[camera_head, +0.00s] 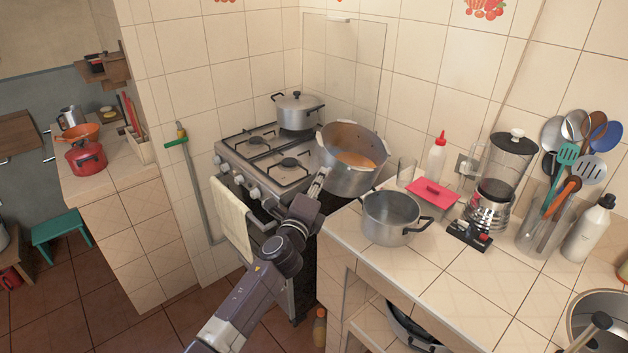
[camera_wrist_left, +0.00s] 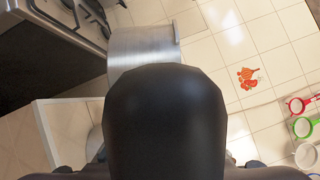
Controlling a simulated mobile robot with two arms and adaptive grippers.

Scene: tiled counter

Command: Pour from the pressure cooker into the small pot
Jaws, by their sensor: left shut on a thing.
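The silver pressure cooker (camera_head: 352,178) is off the stove, in the air at the stove's right front corner, beside the counter. It is open and tilted, and orange contents (camera_head: 355,160) show inside. My left gripper (camera_head: 320,180) is shut on its handle. In the left wrist view the black handle (camera_wrist_left: 165,120) fills the middle and hides the fingertips; the cooker's metal side (camera_wrist_left: 145,45) shows behind it. The small pot (camera_head: 393,228) stands upright and open on the counter, just right of and below the cooker; it looks empty. My right gripper is out of view.
A lidded pot (camera_head: 297,112) stands on the back of the stove (camera_head: 265,150). Behind the small pot are a glass (camera_head: 406,171), a red-lidded box (camera_head: 433,192) and a white bottle (camera_head: 436,160). The front counter is clear.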

